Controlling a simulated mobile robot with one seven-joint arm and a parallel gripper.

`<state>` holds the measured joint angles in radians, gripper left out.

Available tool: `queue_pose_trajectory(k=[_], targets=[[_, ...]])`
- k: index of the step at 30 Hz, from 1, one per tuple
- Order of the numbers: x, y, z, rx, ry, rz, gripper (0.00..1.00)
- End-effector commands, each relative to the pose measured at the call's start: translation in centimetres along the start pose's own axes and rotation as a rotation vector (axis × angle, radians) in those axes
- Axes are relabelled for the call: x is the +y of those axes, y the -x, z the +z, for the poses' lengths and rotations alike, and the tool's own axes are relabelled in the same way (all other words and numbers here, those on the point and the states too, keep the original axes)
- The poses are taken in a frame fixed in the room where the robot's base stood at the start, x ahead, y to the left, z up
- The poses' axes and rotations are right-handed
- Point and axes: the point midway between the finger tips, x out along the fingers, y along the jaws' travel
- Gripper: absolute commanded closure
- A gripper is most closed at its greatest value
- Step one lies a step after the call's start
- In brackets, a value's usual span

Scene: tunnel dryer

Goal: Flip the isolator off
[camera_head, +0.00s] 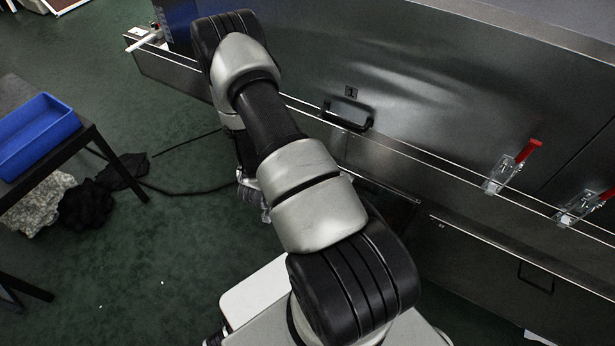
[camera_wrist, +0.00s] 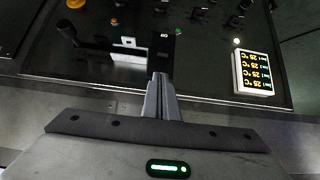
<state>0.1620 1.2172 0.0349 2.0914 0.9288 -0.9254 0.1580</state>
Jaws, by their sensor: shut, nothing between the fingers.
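A dark control panel (camera_wrist: 200,66) fills the upper part of the wrist view. A black lever-like handle (camera_wrist: 70,33) at its upper left looks like the isolator; its exact position is hard to read in the dark. My gripper (camera_wrist: 160,76) is shut and empty, its fingertips in front of the panel's lower middle, right of and below the handle. I cannot tell whether the tips touch the panel. In the head view my arm hides most of the gripper, and the isolator cannot be made out.
The panel also has an orange knob (camera_wrist: 76,3), a green light (camera_wrist: 178,31) and a lit temperature display (camera_wrist: 257,72). The steel dryer (camera_head: 430,90) has a black handle (camera_head: 348,115) and red-handled clamps (camera_head: 528,150). A blue bin (camera_head: 38,130) sits on a table at left; cables cross the floor.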

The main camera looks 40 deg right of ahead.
Motion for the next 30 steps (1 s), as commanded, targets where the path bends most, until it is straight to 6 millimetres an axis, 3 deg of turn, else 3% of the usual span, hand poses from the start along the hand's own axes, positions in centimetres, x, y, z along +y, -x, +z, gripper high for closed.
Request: queue_pose_trajectory(k=[15, 21, 30], targets=[[0.1, -8.3, 0.1, 0.0, -0.002, 0.001, 1.0], [0.1, -9.6, 0.1, -0.001, -0.001, 0.001, 1.0], [0.0, -9.7, 0.0, -0.001, 0.0, 0.0, 1.0]])
